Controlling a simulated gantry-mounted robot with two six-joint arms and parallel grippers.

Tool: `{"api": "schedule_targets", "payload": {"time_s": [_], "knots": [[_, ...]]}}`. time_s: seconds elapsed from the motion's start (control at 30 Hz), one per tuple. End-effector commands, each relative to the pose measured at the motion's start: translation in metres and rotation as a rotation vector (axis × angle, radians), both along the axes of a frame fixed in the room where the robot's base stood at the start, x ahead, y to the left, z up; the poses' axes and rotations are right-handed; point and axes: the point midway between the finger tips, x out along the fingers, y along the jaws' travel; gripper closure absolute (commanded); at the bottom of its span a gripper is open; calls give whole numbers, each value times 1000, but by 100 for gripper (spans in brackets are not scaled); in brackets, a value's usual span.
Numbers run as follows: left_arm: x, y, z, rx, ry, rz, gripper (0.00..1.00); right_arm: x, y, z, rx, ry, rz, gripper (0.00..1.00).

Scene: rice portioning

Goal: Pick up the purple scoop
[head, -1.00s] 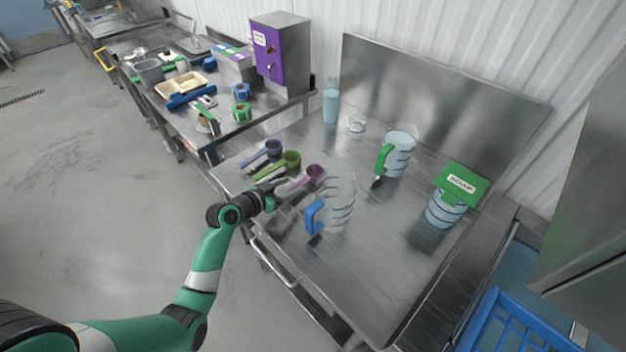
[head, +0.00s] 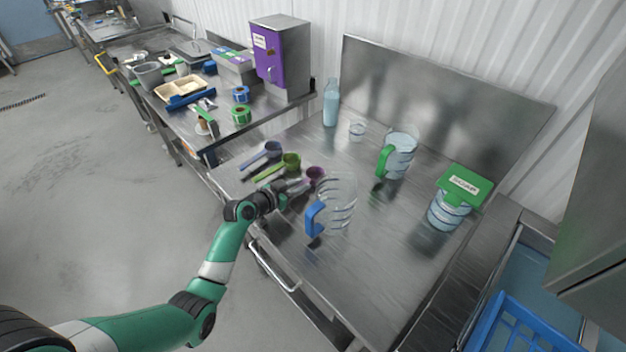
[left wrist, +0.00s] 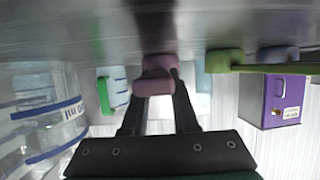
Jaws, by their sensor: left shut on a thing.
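The purple scoop (head: 316,174) lies on or just above the steel table, its bowl to the right of my left gripper (head: 287,187). My left gripper is shut on the scoop's handle, which the fingers mostly hide. The scoop's bowl also shows beyond the fingertips in the left wrist view (left wrist: 155,76). I cannot tell whether the scoop touches the table. My right gripper is out of view.
A green scoop (head: 290,161) and a blue-grey scoop (head: 272,150) lie just behind. A clear jug with a blue handle (head: 314,219) stands close at right. A green-handled jug (head: 398,158), a bottle (head: 331,105) and a green-lidded container (head: 446,214) stand farther off.

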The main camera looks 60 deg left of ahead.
Motion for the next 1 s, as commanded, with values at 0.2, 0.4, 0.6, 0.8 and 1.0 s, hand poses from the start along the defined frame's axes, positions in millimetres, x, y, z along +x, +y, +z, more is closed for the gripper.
{"api": "schedule_targets", "payload": {"time_s": [0.2, 0.4, 0.6, 0.8, 1.0], "knots": [[0, 0, 0, 0, 0, 0, 100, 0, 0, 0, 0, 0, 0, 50], [0, 0, 8, 1, -1, 0, 100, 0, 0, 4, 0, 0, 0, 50], [0, 0, 52, 5, -4, 0, 100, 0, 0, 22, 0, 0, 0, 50], [0, 0, 95, 2, -1, 1, 100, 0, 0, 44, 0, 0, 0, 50], [0, 0, 102, 0, 0, 0, 100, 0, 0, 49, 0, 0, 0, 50]]}}
